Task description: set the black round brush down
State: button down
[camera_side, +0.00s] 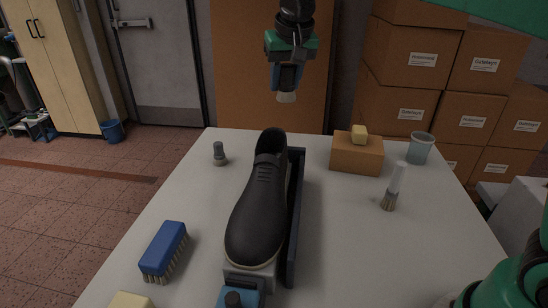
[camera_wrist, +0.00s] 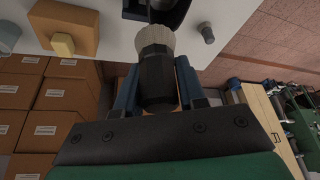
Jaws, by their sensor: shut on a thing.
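My gripper (camera_side: 286,78) is raised at the far end of the white table, pointing down. Its blue fingers are shut on the black round brush (camera_wrist: 157,78). In the wrist view the brush's dark handle lies between the fingers, and its pale round bristles (camera_wrist: 155,40) stick out past them. In the side view the fingers hide most of the handle; only the pale bristle end (camera_side: 287,97) shows below them, in the air, clear of the table.
A black shoe (camera_side: 259,215) sits on a stand mid-table. A grey knob-shaped piece (camera_side: 219,156) stands left. An orange block (camera_side: 356,155) with a yellow piece, a cup (camera_side: 420,148) and a pale-handled brush (camera_side: 394,185) are right. A blue brush (camera_side: 163,246) lies front left. The left side has free room.

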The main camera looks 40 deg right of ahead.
jog(key=s+d+r+m, duration=0.1)
jog(key=s+d+m, duration=0.1)
jog(key=s+d, duration=0.35)
jog(key=m+g+h, duration=0.2)
jog(key=m+g, duration=0.4)
jog(key=m, duration=1)
send_over(451, 215)
jog(key=a, duration=0.1)
jog(key=f, duration=1.9)
jog(key=shift+w+a+f, duration=0.15)
jog(key=shift+w+f, duration=0.1)
jog(key=shift+f, duration=2.45)
jog(key=shift+f, duration=0.1)
jog(key=c, duration=0.5)
grip_release()
